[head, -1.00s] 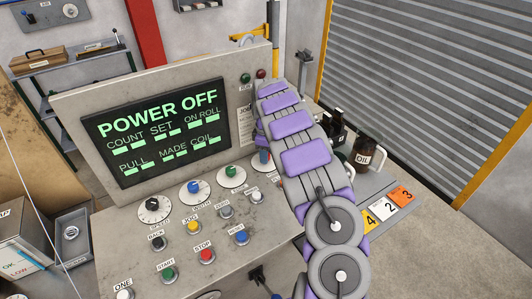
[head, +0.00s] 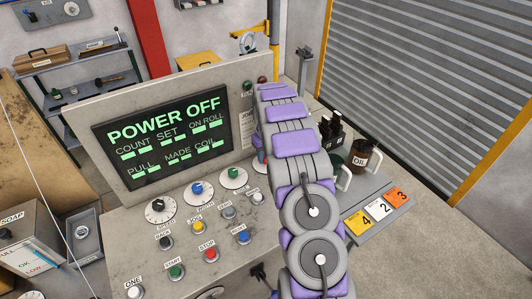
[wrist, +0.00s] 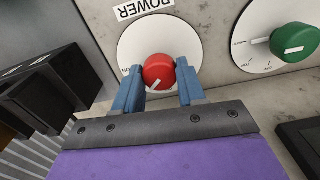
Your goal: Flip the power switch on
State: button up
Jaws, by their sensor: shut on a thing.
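The power switch is a red round knob (wrist: 159,72) on a white dial under a POWER label (wrist: 143,9) in the wrist view. Its white mark points toward the lower left of that picture. The blue fingers of my gripper (wrist: 158,88) stand on either side of the knob and are shut on it. In the head view my arm covers most of this dial and the knob. The screen (head: 168,138) on the console reads POWER OFF in green.
A green knob (wrist: 294,39) on its own dial is right of the power dial in the wrist view. Several dials and coloured buttons cover the console (head: 130,235).

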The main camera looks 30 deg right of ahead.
jog(key=m, duration=0.2)
jog(key=m+p, duration=0.1)
jog(key=m, duration=0.1)
jog(key=shift+w+r, duration=0.15)
jog(key=shift+r, duration=0.05)
jog(key=shift+m+p, duration=0.65)
jog(key=shift+m, duration=1.25)
jog(key=shift+f, duration=0.1)
jog(key=o, duration=1.1)
jog(key=shift+d+f, duration=0.1)
jog(key=shift+c, duration=0.2)
notch_tip(320, 180, up, 17)
jog(key=p, duration=0.1)
